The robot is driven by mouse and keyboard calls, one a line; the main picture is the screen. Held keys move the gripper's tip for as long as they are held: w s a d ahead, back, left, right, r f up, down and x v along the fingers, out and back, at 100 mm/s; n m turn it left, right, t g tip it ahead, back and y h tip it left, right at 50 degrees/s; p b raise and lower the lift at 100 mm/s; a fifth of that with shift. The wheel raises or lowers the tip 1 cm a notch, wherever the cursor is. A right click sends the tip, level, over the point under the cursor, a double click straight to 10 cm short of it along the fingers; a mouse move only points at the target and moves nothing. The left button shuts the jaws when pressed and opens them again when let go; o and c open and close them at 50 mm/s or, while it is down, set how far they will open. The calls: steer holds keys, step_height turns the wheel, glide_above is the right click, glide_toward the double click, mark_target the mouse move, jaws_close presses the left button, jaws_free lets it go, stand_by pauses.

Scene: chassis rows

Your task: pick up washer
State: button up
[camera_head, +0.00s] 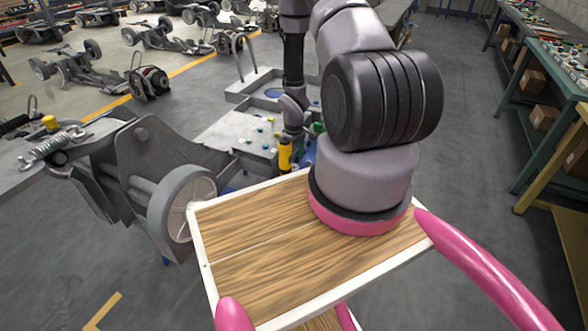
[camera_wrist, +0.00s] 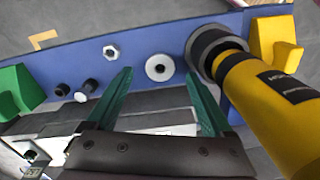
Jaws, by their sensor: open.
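The washer (camera_wrist: 159,68) is a pale, flat ring with a dark central hole. It lies on a blue surface (camera_wrist: 135,46) in the wrist view. My gripper (camera_wrist: 158,72) is open, with its two green fingers apart and nothing held between them. In the wrist view, the washer appears between the two fingertips, slightly toward the far side. I cannot tell how high the fingers are above it. In the head view I cannot make out the washer.
A yellow and black cylindrical tool (camera_wrist: 270,95) is close to the right finger. Green (camera_wrist: 20,92) and yellow (camera_wrist: 272,42) blocks flank the blue surface. A wheeled chassis (camera_head: 140,165) stands left in the head view.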

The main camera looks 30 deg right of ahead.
step_height(320, 180, down, 2)
steer(key=shift+f, duration=0.15)
jaws_close()
